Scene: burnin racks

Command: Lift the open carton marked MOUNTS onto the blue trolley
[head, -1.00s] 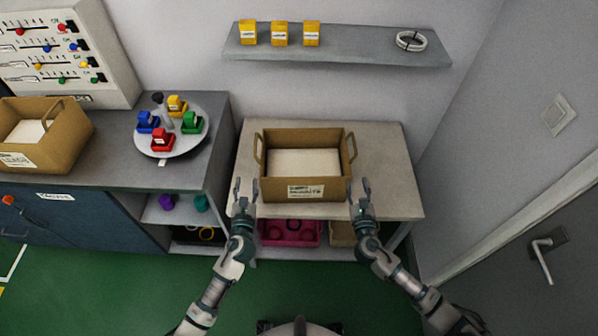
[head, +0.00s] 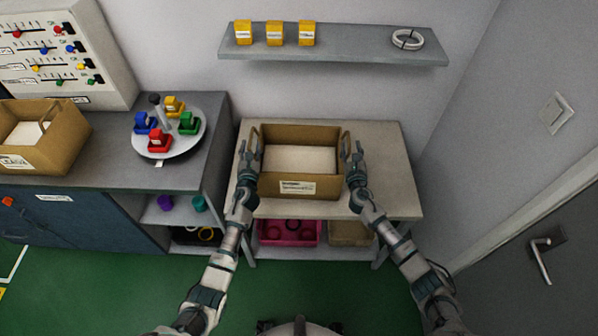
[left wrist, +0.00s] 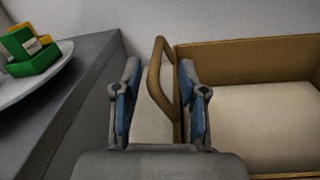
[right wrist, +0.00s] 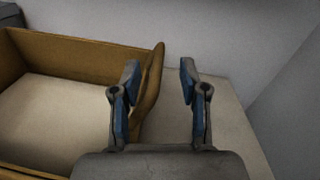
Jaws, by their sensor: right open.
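The open carton (head: 300,135) is brown, with a pale filling, a white front label (head: 297,187) and a raised handle on each side. It stands on the beige-topped table in the head view. My left gripper (head: 249,150) is open at its left side; in the left wrist view the left handle (left wrist: 157,80) stands between the fingers, nearer the right one. My right gripper (head: 353,150) is open at the right side; in the right wrist view the right handle (right wrist: 152,85) is between the fingers, close to the left one. No blue trolley is in view.
A second carton (head: 70,150) and a round tray (head: 150,148) with coloured blocks stand on the left counter. A shelf (head: 350,45) with yellow boxes hangs above. A pink bin (head: 287,238) sits under the table. Bare tabletop (head: 385,165) lies right of the carton.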

